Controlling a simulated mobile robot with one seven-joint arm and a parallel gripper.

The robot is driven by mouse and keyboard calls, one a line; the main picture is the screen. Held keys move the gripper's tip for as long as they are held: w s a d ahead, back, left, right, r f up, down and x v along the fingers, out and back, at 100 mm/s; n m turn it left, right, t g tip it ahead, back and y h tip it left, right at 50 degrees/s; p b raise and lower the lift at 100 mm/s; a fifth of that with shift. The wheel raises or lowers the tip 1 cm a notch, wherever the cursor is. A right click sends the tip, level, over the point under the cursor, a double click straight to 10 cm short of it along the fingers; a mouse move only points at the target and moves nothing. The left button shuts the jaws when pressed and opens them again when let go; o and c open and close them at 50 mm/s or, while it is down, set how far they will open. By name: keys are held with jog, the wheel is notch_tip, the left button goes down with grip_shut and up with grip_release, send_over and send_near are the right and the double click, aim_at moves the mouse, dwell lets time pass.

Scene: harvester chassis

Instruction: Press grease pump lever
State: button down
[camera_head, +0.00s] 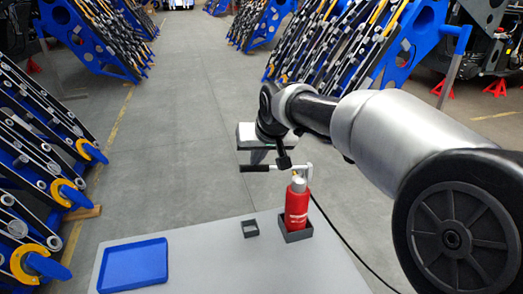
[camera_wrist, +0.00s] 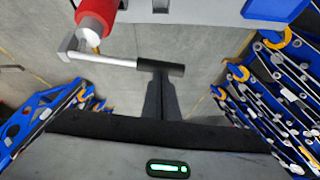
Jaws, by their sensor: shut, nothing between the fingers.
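The red grease pump (camera_head: 297,208) stands upright in a dark square holder (camera_head: 298,236) on the grey table. In the wrist view, the red pump (camera_wrist: 97,15) is at the upper left, with the silver arm and black handle (camera_wrist: 165,68) reaching right. My gripper (camera_head: 285,165) is shut and empty, pointing down at the lever. In the wrist view, the fingertips (camera_wrist: 160,76) meet the black handle; I cannot tell whether they touch it.
A blue tray (camera_head: 133,284) lies on the table (camera_head: 200,262) at the left. A small empty dark holder (camera_head: 250,228) stands left of the pump. A black cable runs past the table's right side. Racks of blue and black parts (camera_head: 30,150) stand around on the floor.

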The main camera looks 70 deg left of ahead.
notch_tip(320, 180, down, 6)
jog(key=s+t+b, duration=0.1)
jog(key=t+b, duration=0.1)
jog(key=b, duration=0.1)
jog(key=shift+s+f+n, duration=0.15)
jog(key=shift+n, duration=0.25)
jog(key=shift+f, duration=0.15)
